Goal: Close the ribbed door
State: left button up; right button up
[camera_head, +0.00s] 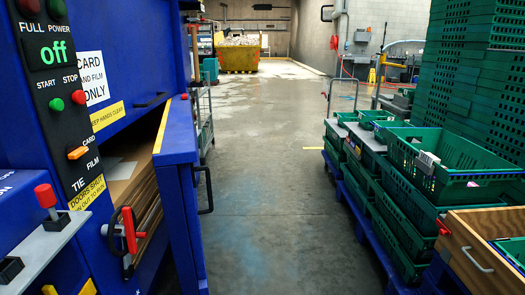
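The blue door (178,139) of the blue baling machine (60,150) stands open at the left, swung out toward the aisle and seen nearly edge-on. It has a yellow strip on its edge and a black handle (207,190) on its right side. Its ribs cannot be made out from this angle. Brown cardboard (135,180) shows in the gap between the door and the machine. A red and black latch (128,231) is at the machine's side, below the cardboard. Neither of my grippers is in view.
A control panel (52,60) reads "off". A red-knobbed lever (46,196) is at lower left. Green crates (455,160) on blue pallets and a wooden box (480,245) line the right side. The grey floor (280,200) between is clear.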

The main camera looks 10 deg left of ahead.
aim_at(175, 149)
jog(key=i+l+u, duration=1.2)
jog(key=l, duration=0.4)
jog(key=i, duration=0.1)
